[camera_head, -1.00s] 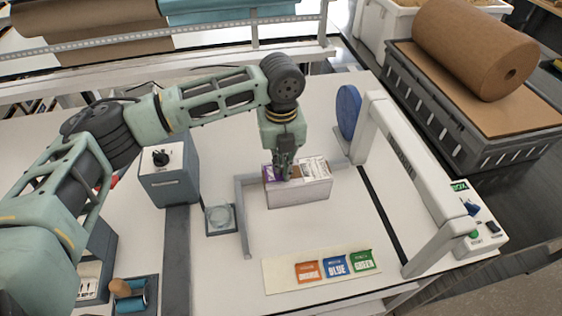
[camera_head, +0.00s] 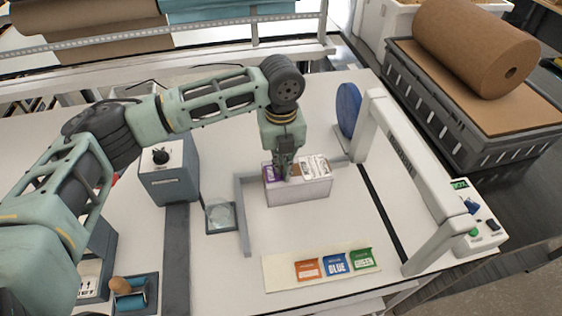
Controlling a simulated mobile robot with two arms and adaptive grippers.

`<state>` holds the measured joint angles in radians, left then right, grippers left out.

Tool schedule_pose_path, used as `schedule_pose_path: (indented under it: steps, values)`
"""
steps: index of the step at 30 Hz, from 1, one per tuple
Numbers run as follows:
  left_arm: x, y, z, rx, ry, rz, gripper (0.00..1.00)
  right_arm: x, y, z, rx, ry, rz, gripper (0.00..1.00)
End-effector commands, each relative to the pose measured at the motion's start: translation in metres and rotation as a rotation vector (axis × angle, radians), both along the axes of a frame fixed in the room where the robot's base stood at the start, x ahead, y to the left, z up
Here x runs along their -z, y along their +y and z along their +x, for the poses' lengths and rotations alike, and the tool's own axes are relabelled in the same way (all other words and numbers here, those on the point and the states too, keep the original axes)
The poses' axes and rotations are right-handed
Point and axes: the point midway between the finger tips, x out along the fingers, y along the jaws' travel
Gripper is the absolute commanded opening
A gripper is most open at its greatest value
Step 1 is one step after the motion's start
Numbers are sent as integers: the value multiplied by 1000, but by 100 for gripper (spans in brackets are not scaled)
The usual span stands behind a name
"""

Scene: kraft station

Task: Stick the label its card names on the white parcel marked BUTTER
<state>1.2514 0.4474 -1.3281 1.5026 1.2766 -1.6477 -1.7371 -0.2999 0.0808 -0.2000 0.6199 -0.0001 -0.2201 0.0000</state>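The white parcel (camera_head: 302,194) sits on the table inside a grey corner guide, in the middle of the head view. Its top carries a purple patch, a brown patch and a printed area; I cannot read BUTTER on it. My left gripper (camera_head: 287,177) points down at the top of the parcel, its fingertips at or just above the surface. Its fingers look close together, but whether they hold anything is hidden. Orange (camera_head: 308,269), blue (camera_head: 335,263) and green (camera_head: 362,259) labels lie on a cream strip (camera_head: 283,281) at the front. My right gripper is out of view.
A grey guide (camera_head: 243,225) borders the parcel. A small glass-topped square (camera_head: 220,217) lies left of it, with a grey box with a black knob (camera_head: 168,178) behind. A white arch (camera_head: 410,175) and a blue disc (camera_head: 347,110) stand to the right. Table between parcel and labels is clear.

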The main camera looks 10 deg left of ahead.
Motion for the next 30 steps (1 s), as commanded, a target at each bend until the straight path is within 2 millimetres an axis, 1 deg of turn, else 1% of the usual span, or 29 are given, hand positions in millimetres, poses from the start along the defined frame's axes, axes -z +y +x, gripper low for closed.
schedule_pose_path:
  steps: [8, 17, 26, 30]
  values:
    - [1, 0, 0, 0, 0, 0, 0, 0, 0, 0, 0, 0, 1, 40]
    - [0, 0, 0, 0, 0, 0, 26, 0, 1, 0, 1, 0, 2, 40]
    - [0, 0, 0, 0, 0, 0, 27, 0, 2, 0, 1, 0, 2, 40]
    - [-4, 0, 0, 0, -1, 0, 27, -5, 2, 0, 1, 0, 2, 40]
